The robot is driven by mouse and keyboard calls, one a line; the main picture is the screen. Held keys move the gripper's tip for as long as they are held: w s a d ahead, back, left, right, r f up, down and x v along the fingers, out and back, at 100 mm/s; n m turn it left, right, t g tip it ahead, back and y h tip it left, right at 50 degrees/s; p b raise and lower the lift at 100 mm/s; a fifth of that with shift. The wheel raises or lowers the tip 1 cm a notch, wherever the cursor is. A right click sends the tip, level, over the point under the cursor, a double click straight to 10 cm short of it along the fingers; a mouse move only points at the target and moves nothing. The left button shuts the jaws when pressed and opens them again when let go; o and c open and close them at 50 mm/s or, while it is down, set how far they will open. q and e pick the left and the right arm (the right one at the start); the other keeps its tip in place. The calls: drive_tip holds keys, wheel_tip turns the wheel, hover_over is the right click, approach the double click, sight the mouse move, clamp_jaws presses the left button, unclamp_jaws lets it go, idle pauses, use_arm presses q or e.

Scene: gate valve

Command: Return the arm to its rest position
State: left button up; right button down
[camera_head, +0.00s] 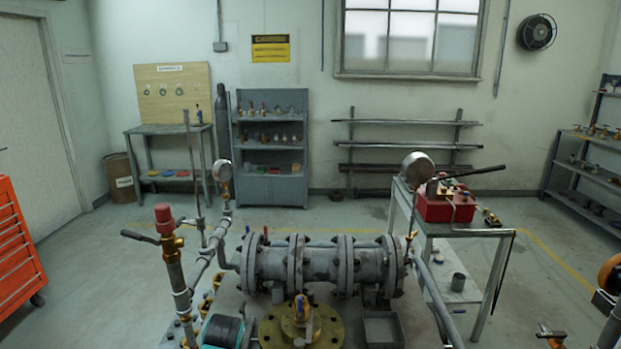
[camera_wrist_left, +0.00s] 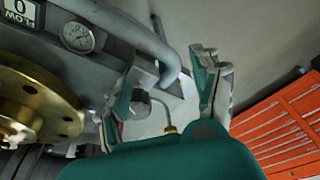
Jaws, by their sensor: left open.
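My left gripper shows in the left wrist view (camera_wrist_left: 165,85), with its two teal and grey fingers apart and nothing held between them. A grey pipe and a thin bent tube lie behind the gap. A teal part that looks like my left gripper (camera_head: 222,331) shows at the bottom of the head view, left of the brass flange (camera_head: 318,328). Its fingers cannot be made out there. The flange also shows at the left of the wrist view (camera_wrist_left: 40,100), apart from the fingers. The grey flanged pipe assembly (camera_head: 322,265) lies behind it. I cannot identify my right gripper.
A pipe with a red cap (camera_head: 165,218) stands upright left of the flange. A small gauge (camera_wrist_left: 76,37) is near the left finger. An orange tool cabinet (camera_head: 17,240) stands at the left. A cart with a red box (camera_head: 447,208) stands behind right. Floor between is open.

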use_arm(q)
drive_tip(key=s+a+f+m+t, duration=0.1)
drive_tip(key=s+f+m, duration=0.15)
drive_tip(key=s, duration=0.45)
drive_tip(key=s+a+f+m, duration=0.1)
drive_tip(key=s+f+m, duration=0.15)
drive_tip(key=s, duration=0.45)
drive_tip(key=s+d+r+m+t+h, duration=0.1)
drive_tip(key=s+r+m, duration=0.2)
drive_tip(key=s, duration=0.6)
drive_tip(key=s+r+m+h, duration=0.1)
drive_tip(key=s+r+m, duration=0.25)
drive_tip(key=s, duration=0.45)
wheel_tip(320, 180, down, 34)
drive_tip(key=s+g+b, duration=0.1)
drive_tip(key=s+b, duration=0.1)
drive_tip(key=b, duration=0.4)
drive_tip(key=s+a+f+g+b, duration=0.1)
drive_tip(key=s+f+b, duration=0.3)
drive_tip(key=s+f, duration=1.2)
wheel_tip(320, 180, down, 3)
drive_tip(key=shift+a+f+m, duration=0.15)
drive_tip(key=shift+a+m, duration=0.2)
drive_tip(key=shift+a, duration=0.5)
